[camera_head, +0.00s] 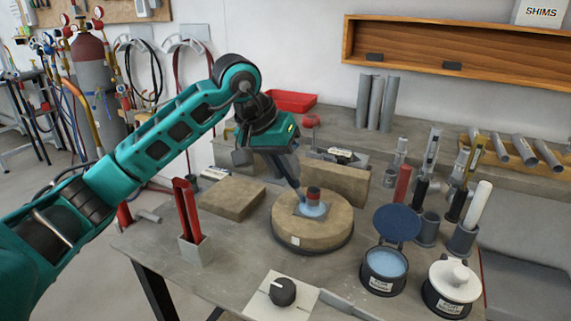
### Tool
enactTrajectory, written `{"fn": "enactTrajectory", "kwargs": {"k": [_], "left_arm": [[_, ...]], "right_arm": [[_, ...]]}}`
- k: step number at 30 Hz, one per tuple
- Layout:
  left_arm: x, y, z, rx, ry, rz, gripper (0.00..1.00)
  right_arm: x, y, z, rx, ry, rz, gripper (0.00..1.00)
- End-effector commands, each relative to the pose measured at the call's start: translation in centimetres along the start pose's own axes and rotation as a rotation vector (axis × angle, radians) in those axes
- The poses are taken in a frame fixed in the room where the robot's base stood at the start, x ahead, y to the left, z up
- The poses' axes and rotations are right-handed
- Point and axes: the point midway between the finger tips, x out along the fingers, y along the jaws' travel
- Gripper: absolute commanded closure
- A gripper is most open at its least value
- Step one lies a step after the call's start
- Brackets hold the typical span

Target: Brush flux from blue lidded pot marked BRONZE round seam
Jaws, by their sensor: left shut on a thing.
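My left gripper (284,160) is above the back left of the round turntable, shut on a thin, dark brush (298,188) that points down. The brush tip is close beside a short reddish tube (313,193); I cannot tell whether it touches. The tube stands upright in a pale blue base or pool of flux (313,210) on the tan round brick of the turntable (325,230). The blue pot (384,284) at front right is open, with pale blue flux inside and its dark blue lid (397,223) raised behind it. Its label is too small to read. My right gripper is out of view.
A white-lidded pot (452,284) stands right of the blue one. Holders with tools and rods (465,238) line the right. A tan brick (232,198), a holder with red rods (194,246) and a dark knob (282,291) surround the turntable's left and front.

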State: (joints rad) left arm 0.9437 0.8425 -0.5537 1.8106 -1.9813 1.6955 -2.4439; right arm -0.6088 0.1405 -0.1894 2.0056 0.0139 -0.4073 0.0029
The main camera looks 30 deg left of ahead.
Motion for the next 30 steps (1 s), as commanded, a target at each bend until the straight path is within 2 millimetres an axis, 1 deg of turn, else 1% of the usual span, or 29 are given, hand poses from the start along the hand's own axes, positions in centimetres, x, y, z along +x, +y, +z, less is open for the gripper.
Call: {"fn": "enactTrajectory", "kwargs": {"k": [3,6,19,23,30], "left_arm": [[-0.1,0.0,0.6,0.001,-0.003,-0.003,1.00],[-0.2,0.0,0.7,0.001,-0.004,-0.001,1.00],[0.3,-0.1,-0.9,0.000,-0.001,-0.001,1.00],[0.2,-0.1,-0.6,0.001,0.000,-0.001,1.00],[-0.1,0.0,0.5,0.000,0.000,-0.002,1.00]], "right_arm": [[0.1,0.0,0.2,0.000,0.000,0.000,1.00],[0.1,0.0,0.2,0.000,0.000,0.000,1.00],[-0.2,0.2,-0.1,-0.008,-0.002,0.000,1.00],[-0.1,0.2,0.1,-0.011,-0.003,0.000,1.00],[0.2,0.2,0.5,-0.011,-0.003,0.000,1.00]]}}
